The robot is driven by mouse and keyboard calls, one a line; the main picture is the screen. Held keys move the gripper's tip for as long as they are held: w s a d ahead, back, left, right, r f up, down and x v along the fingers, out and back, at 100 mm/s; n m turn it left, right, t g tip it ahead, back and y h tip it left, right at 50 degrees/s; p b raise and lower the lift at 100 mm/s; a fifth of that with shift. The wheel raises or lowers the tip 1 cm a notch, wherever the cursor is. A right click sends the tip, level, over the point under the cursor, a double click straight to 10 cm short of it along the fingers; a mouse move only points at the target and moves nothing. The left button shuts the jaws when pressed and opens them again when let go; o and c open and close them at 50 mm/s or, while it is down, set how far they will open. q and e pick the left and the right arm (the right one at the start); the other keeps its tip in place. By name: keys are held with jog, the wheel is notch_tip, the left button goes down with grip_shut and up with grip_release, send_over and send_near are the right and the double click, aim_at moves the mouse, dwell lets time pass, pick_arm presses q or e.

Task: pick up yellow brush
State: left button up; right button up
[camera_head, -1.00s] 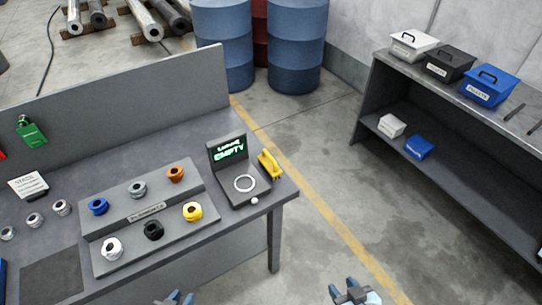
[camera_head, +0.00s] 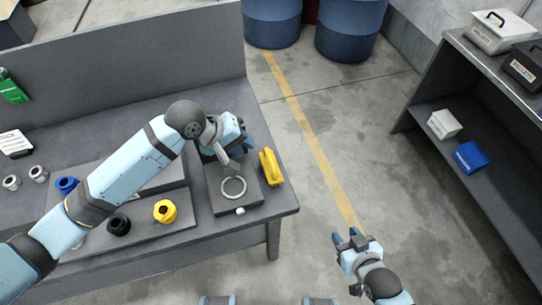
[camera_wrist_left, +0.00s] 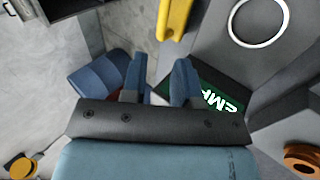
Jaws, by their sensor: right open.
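The yellow brush (camera_head: 270,167) stands on the table near its right edge, beside the scanner-like station with a white ring (camera_head: 233,187). Part of the yellow brush also shows at the top of the left wrist view (camera_wrist_left: 174,18). My left gripper (camera_head: 246,142) is over the table just behind and left of the brush, apart from it. In the left wrist view its two blue fingers (camera_wrist_left: 160,66) are separated with nothing between them. My right gripper (camera_head: 347,237) is open and empty over the floor to the right of the table.
The station's upright screen is mostly hidden by my left arm. A yellow ring piece (camera_head: 165,211) and a black one (camera_head: 118,224) sit on the rack at left. A shelf (camera_head: 488,203) with boxes stands at right; two blue barrels (camera_head: 350,31) stand behind. The floor between is clear.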

aim_at(268, 157)
pick_arm(q)
jog(key=shift+y, duration=0.3)
jog(key=p+x, duration=0.1)
jog(key=x, duration=1.1)
jog(key=shift+w+d+f, duration=0.15)
jog(key=shift+d+f, duration=0.05)
jog(key=shift+f, duration=0.05)
grip_shut()
